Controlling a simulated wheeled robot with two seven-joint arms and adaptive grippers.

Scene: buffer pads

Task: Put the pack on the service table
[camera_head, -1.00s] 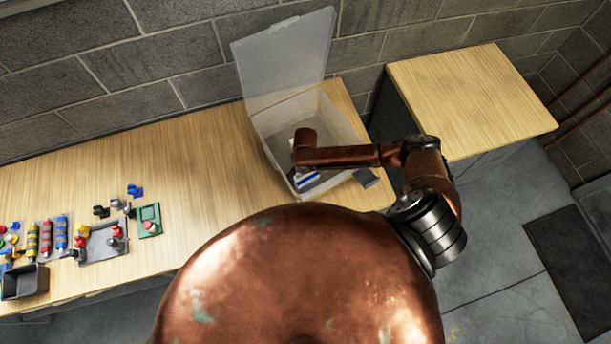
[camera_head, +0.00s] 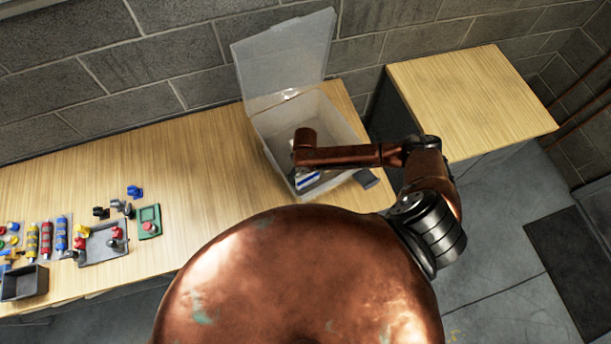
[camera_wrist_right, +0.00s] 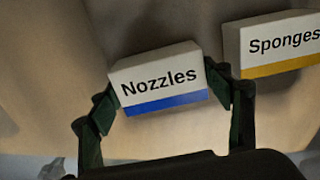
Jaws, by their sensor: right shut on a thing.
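A white pack labelled "Nozzles" with a blue band (camera_wrist_right: 160,92) sits between the fingers of my right gripper (camera_wrist_right: 163,100), which is shut on it. In the head view a white and blue edge of the pack (camera_head: 307,181) shows inside the clear bin, below my arm. My arm hides the gripper's fingers there. A second white pack, "Sponges" with a yellow band (camera_wrist_right: 275,45), lies to the right in the wrist view, apart from the held one. A separate wood-topped table (camera_head: 470,100) stands at the right, bare. My left gripper is not in view.
The clear bin (camera_head: 345,130) has walls around the packs and a raised lid (camera_head: 285,60) at the back. It stands on the long workbench (camera_head: 190,150). Switches, colored tubes and a dark tray (camera_head: 24,284) lie at the left. A gap separates bench and table.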

